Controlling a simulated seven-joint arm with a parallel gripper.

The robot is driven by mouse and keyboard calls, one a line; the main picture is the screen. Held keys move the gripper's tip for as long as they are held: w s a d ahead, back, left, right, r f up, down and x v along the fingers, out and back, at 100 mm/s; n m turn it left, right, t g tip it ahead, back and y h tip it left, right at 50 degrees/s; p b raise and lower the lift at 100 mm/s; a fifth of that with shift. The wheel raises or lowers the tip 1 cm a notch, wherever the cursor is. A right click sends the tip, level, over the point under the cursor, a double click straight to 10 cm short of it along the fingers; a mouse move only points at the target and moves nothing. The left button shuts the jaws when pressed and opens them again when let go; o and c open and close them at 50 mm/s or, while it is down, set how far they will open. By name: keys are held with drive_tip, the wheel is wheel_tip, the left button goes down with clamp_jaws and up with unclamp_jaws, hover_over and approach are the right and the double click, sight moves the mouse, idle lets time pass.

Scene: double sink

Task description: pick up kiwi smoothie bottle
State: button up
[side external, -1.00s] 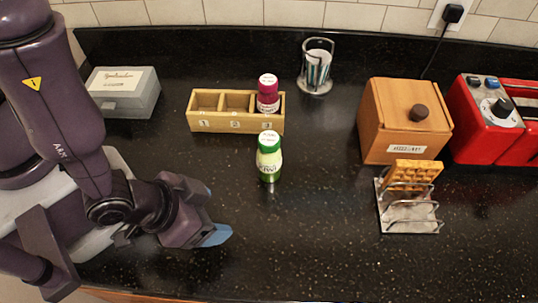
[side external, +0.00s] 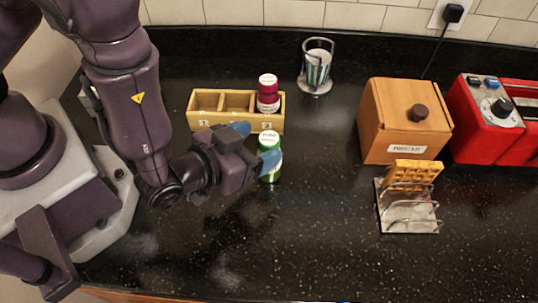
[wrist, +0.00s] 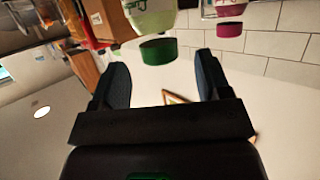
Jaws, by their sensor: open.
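The kiwi smoothie bottle, with a green cap and pale green body (side external: 269,139), stands upright on the dark counter in front of the wooden divider box. My gripper (side external: 256,145) is open, with its blue fingers pointing right towards the bottle. In the side view the nearer finger covers part of the bottle's body. In the wrist view the bottle (wrist: 152,18) appears inverted at the top, in line with the gap between the fingers (wrist: 163,80). It appears just beyond the fingertips, and I see no contact.
A magenta-capped bottle (side external: 268,90) stands at the right end of the wooden divider box (side external: 212,98), close behind. A wire holder (side external: 317,68) stands at the back. A wooden bread box (side external: 400,120), waffle rack (side external: 408,215) and red toaster (side external: 485,120) are right. The front counter is clear.

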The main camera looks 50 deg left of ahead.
sight(276, 136)
drive_tip(key=shift+x, duration=2.65)
clamp_jaws()
